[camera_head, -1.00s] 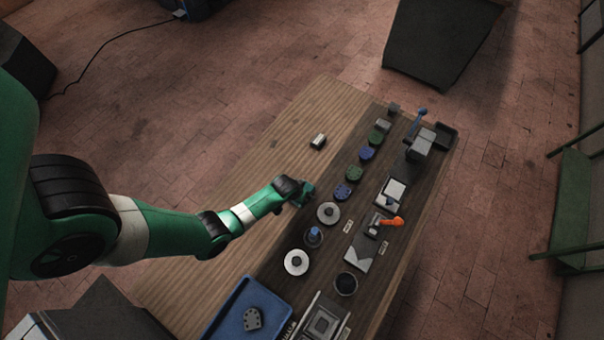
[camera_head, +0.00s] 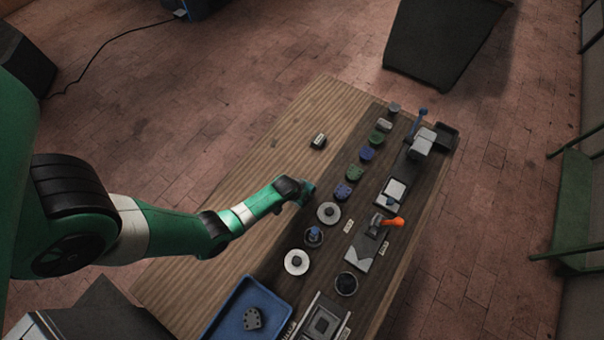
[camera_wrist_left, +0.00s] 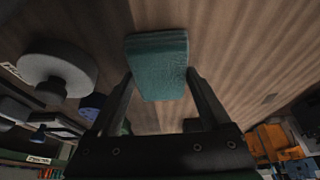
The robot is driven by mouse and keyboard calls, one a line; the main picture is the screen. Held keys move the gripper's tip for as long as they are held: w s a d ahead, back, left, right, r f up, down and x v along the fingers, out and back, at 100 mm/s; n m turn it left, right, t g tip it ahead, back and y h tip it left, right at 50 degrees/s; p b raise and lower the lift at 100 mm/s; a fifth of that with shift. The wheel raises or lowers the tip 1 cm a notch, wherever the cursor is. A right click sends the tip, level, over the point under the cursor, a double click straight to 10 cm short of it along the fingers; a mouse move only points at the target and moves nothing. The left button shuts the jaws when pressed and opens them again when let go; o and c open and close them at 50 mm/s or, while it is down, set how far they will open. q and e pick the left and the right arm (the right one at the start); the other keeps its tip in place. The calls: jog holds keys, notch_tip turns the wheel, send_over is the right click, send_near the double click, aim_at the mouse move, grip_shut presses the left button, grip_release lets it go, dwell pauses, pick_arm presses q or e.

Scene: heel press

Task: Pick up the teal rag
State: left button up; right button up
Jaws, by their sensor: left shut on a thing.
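The teal rag (camera_wrist_left: 158,65) is a folded, textured block at the upper middle of the left wrist view. My left gripper (camera_wrist_left: 160,75) is shut on it, with one dark finger on each side and the rag reaching past the fingertips. In the head view my left gripper (camera_head: 307,191) is over the middle of the wooden bench, left of the row of discs. The rag is small and mostly hidden there by the gripper. I cannot tell whether it is clear of the bench top. My right gripper is not in view.
White round pieces (camera_head: 297,262) and green and blue discs (camera_head: 354,173) run along the bench right of the gripper. A blue tray (camera_head: 227,308) is at the near end. An orange-handled clamp (camera_head: 392,222) stands at right. The bench's left strip (camera_head: 270,165) is mostly clear.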

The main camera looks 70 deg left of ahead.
pick_arm(q)
jog(key=shift+r, duration=0.1)
jog(key=r+p, duration=0.4)
jog(key=r, duration=0.1)
jog(key=shift+s+d+r+p, duration=0.15)
jog(key=shift+s+r+p, duration=0.05)
jog(key=shift+s+p, duration=0.2)
jog(key=s+d+r+p, duration=0.6)
jog(key=s+r+p, duration=0.1)
jog(key=s, duration=0.4)
jog(key=shift+s+r, duration=0.4)
